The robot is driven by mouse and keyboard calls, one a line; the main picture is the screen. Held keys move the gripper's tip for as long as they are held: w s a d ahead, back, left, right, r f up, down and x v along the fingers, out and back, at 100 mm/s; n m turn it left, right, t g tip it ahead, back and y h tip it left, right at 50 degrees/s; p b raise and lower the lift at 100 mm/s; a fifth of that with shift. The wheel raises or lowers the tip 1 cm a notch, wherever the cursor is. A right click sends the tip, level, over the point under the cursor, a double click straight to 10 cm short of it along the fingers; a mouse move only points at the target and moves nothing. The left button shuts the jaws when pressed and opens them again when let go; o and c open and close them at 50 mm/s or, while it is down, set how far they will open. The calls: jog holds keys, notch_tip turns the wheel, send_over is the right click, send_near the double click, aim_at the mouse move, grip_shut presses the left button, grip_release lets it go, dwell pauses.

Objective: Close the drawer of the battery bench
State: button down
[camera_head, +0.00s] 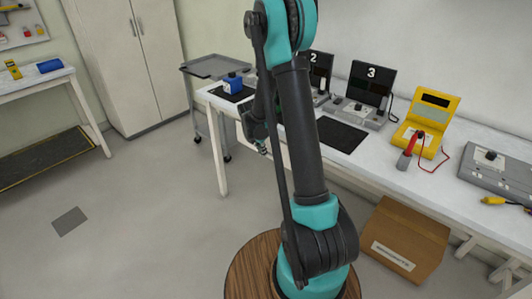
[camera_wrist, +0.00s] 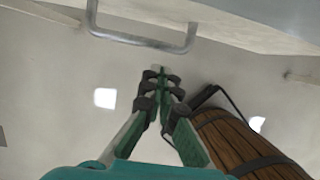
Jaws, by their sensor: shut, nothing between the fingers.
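The battery bench (camera_head: 395,176) has a long pale top and runs along the wall on the right in the head view. In the wrist view a grey metal bar handle (camera_wrist: 140,41) crosses the top, beside a pale panel edge (camera_wrist: 262,22). I take it for the drawer's handle. My gripper (camera_wrist: 160,78) is shut and empty, with its fingertips just below the handle in the picture and apart from it. In the head view my gripper (camera_head: 262,149) hangs by the bench's front edge. My arm hides the bench front there, so how far the drawer stands out cannot be told.
Chargers marked 2 (camera_head: 315,75) and 3 (camera_head: 371,83), a yellow meter (camera_head: 425,122) and a blue block (camera_head: 233,84) stand on the bench. A cardboard box (camera_head: 408,240) sits underneath. A grey cart (camera_head: 205,68) stands behind. The floor on the left is mostly clear.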

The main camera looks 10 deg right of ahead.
jog(key=s+a+v, duration=0.1)
jog(key=v, duration=1)
jog(key=s+d+m+t+y, duration=0.2)
jog(key=s+d+m, duration=0.1)
jog(key=s+m, duration=2.2)
jog(key=shift+s+f+y, duration=0.4)
jog(key=shift+s, duration=0.6)
